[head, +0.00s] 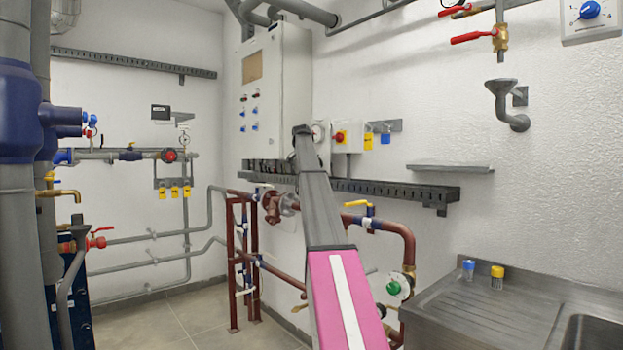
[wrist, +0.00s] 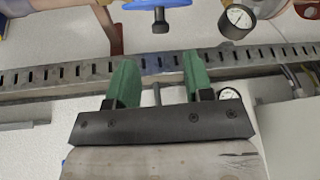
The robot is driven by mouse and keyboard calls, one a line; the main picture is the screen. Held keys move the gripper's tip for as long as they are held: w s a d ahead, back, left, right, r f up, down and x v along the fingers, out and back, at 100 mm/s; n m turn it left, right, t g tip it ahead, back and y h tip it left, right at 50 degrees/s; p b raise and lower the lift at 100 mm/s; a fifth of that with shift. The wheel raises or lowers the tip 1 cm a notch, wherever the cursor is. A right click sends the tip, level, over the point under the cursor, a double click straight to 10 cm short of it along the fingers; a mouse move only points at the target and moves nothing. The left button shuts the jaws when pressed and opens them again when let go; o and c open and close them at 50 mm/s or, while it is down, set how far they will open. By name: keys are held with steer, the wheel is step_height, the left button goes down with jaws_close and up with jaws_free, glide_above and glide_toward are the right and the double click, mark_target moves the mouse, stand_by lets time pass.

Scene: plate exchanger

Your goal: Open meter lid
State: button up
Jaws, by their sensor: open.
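My gripper (wrist: 160,62) shows in the wrist view with its two green fingers spread apart and nothing between them. It is in front of the slotted grey cable tray; contact cannot be told. In the head view my arm hides the gripper. A round white-dial gauge (wrist: 238,20) is at the top right of the wrist view, beyond the fingertips. Another round gauge (wrist: 228,94) is beside the right finger, partly hidden by the gripper mount. A round gauge (head: 318,132) also shows beside my arm in the head view. I cannot make out which meter has a lid.
The cable tray (head: 394,192) runs along the wall below a grey control cabinet (head: 276,90). Brown pipes (head: 386,227) and a blue-handled valve (wrist: 157,5) are close by. A metal sink counter (head: 490,312) stands at right. Tiled floor (head: 165,318) is clear at left.

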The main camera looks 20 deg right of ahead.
steer(key=v, duration=0.4)
steer(key=shift+r, duration=0.15)
steer(key=s+a+f+n+y, duration=0.15)
steer(key=s+a+f, duration=0.35)
steer(key=f, duration=1)
steer(key=s+a+f+n+g, duration=0.15)
steer(key=s+a+f, duration=0.35)
steer(key=f, duration=1)
steer(key=s+a+f+n, duration=0.3)
steer(key=s+a+f, duration=0.2)
steer(key=f, duration=0.9)
steer(key=s+a+f+n, duration=0.2)
steer(key=s+a+f, duration=0.2)
steer(key=s+f, duration=0.5)
steer(key=s+a+f+n+g+y, duration=0.1)
steer(key=s+a+f, duration=0.4)
steer(key=s+f, duration=0.5)
steer(key=s+a+f+n+y, duration=0.1)
steer(key=s+a+f, duration=0.4)
steer(key=s, duration=1.2)
step_height(320, 180, down, 5)
steer(key=shift+s+r+n+g, duration=0.2)
steer(key=shift+s+n+g, duration=0.15)
steer(key=shift+n, duration=0.45)
